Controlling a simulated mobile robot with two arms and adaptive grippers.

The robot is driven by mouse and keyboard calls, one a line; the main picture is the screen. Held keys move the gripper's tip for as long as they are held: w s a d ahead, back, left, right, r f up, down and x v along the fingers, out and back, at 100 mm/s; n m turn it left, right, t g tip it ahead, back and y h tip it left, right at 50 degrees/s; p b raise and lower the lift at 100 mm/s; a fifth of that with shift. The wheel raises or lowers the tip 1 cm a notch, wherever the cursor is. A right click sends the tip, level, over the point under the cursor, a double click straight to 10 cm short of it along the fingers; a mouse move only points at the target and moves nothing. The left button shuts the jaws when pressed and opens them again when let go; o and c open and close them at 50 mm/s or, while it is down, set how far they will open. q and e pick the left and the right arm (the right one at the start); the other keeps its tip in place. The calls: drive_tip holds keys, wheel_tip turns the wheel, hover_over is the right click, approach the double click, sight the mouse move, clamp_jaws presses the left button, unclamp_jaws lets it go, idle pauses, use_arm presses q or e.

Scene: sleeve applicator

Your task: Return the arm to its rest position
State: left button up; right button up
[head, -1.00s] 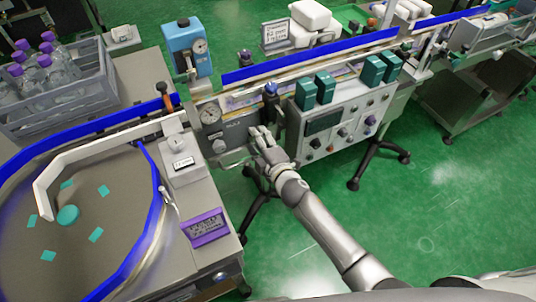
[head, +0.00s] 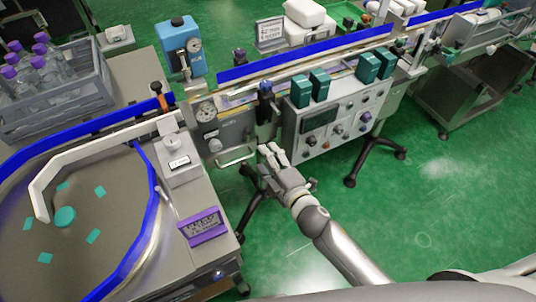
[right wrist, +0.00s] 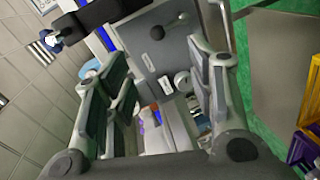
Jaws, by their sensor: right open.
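My right gripper (head: 270,153) is open and empty in the head view. It is in front of the grey machine front with the round gauge, below the conveyor, and appears apart from it. My right arm reaches to it from the lower right. In the right wrist view, the two open fingers (right wrist: 160,100) frame a grey panel (right wrist: 170,55) with a black knob, with nothing held between them. My left gripper does not show in the head view.
A control box (head: 335,122) with knobs and teal blocks stands right of my gripper. A purple-framed display (head: 203,226) sits on the left machine's edge. A rotary table (head: 95,265) is at left, with a crate of bottles (head: 75,100) behind it. Green floor (head: 420,215) is open at right.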

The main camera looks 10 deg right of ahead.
drive_tip(key=s+d+f+m+g+h, duration=0.1)
drive_tip(key=s+d+f+m+g, duration=0.3)
drive_tip(key=f, duration=0.6)
drive_tip(key=s+d+f+m+g+h, duration=0.1)
drive_tip(key=s+d+f+m, duration=0.15)
drive_tip(key=s+f, duration=0.55)
drive_tip(key=s+d+f+m+g+h, duration=0.2)
drive_tip(key=s+d+f, duration=0.15)
drive_tip(key=f, duration=0.85)
drive_tip(key=s+d+f+m+g, duration=0.2)
drive_tip(key=s+f, duration=0.2)
drive_tip(key=s, duration=0.5)
drive_tip(key=s+d+f+m+g, duration=0.1)
drive_tip(key=s+f+m+g, duration=0.1)
drive_tip(key=s+f, duration=0.3)
drive_tip(key=s+d+f+m+g, duration=0.2)
drive_tip(key=s+f+m+g, duration=0.1)
drive_tip(key=s, duration=1)
wheel_tip(320, 180, down, 2)
drive_tip(key=shift+s+d+m+h, duration=0.3)
drive_tip(key=shift+s+m+h, duration=0.1)
drive_tip(key=shift+m, duration=0.25)
